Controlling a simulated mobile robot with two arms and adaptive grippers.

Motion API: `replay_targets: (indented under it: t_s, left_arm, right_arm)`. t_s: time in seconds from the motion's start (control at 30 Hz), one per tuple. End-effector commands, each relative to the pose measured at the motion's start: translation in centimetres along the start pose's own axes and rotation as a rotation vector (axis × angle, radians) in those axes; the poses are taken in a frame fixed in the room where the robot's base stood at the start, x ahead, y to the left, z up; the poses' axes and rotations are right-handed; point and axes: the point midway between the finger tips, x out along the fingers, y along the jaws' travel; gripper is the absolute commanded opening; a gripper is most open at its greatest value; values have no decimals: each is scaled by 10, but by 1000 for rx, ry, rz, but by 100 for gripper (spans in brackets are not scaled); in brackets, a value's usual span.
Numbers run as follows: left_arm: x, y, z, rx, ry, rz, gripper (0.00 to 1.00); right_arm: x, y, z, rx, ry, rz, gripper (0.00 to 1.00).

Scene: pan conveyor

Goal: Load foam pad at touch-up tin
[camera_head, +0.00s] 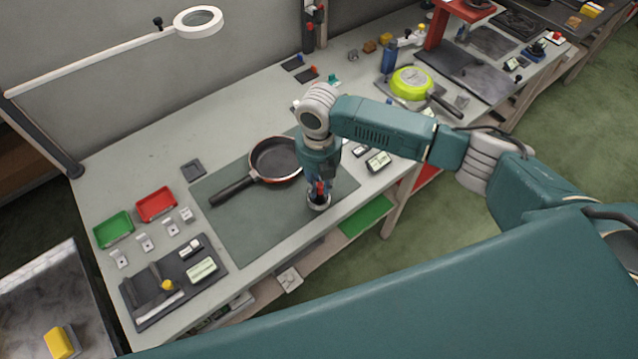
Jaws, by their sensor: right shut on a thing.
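My right gripper (319,187) points straight down over the front part of the green mat. It is shut on a small, partly red thing, which I take to be the foam pad; the fingers hide most of it. The touch-up tin (318,203), a small round tin with a pale rim, stands on the mat directly below the gripper. I cannot tell whether the held pad touches the inside of the tin. My left gripper is not in view.
A dark pan with a copper-coloured outside (272,160) lies on the green mat (235,225), left of my right gripper. Red (157,204) and green (113,230) trays stand at left. A lime pan (411,83) stands farther back. A lamp (198,21) overhangs the back left.

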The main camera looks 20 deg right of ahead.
Motion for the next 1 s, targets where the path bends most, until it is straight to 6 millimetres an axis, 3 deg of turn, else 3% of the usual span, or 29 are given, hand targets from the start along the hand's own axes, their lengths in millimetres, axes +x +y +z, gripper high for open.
replay_targets:
  t_s: [0.03, 0.57, 1.0]
  left_arm:
    - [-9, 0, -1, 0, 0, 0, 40]
    - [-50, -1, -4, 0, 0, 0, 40]
    - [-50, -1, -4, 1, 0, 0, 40]
  right_arm:
    - [-9, 0, 0, 0, 0, 0, 0]
    - [-51, 0, 0, 0, -1, 1, 0]
    - [-51, 0, 0, 0, -1, 1, 0]
